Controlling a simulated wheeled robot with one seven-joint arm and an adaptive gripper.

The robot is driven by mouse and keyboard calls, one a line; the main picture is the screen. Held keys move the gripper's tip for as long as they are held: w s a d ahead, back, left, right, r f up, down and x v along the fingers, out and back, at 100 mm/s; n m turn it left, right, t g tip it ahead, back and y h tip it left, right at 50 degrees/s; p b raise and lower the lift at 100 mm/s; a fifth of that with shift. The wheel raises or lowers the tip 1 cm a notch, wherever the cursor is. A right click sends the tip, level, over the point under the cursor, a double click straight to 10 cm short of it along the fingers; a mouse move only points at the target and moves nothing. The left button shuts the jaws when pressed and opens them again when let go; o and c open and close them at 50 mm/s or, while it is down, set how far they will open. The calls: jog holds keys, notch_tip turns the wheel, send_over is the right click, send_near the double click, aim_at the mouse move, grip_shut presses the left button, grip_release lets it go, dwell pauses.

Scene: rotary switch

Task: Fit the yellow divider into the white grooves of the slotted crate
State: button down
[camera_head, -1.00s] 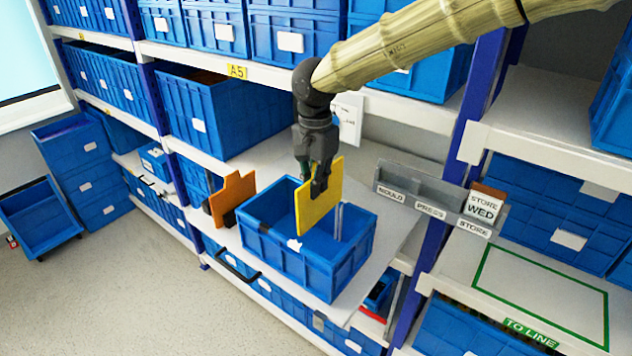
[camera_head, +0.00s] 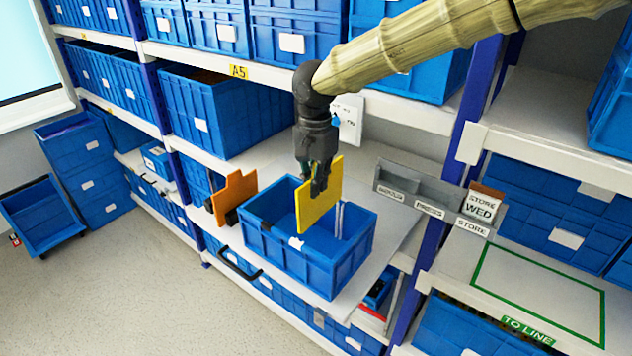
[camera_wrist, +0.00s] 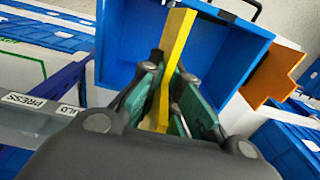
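The yellow divider (camera_head: 319,199) is an upright flat panel held over the blue slotted crate (camera_head: 345,268). My gripper (camera_head: 318,182) is shut on its upper edge. In the wrist view the yellow divider (camera_wrist: 177,50) stands edge-on between the fingers of my gripper (camera_wrist: 168,95). The crate (camera_wrist: 110,45) is open and stands on a pull-out shelf. A white groove strip (camera_head: 340,219) shows on its inner far wall, just right of the divider. The opposite groove is hidden. I cannot tell whether the divider's lower edge is inside the crate.
An orange notched panel (camera_head: 234,197) stands left of the crate, with a dark holder by it. A grey label rail (camera_head: 425,200) is to the right. Shelf board (camera_head: 232,70) and blue bins surround the spot. A green-outlined area (camera_head: 540,290) at right is clear.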

jog(key=shift+s, duration=0.1)
jog(key=shift+s+r, duration=0.1)
jog(key=shift+s, duration=0.15)
jog(key=shift+s, duration=0.15)
dwell(0.3)
jog(key=shift+f, duration=1.1)
dwell(0.8)
notch_tip(320, 180, down, 12)
jog(key=b, duration=0.1)
jog(key=shift+r, duration=0.2)
dwell(3.1)
jog(key=c, duration=1.6)
grip_release()
jog(key=shift+o, duration=0.2)
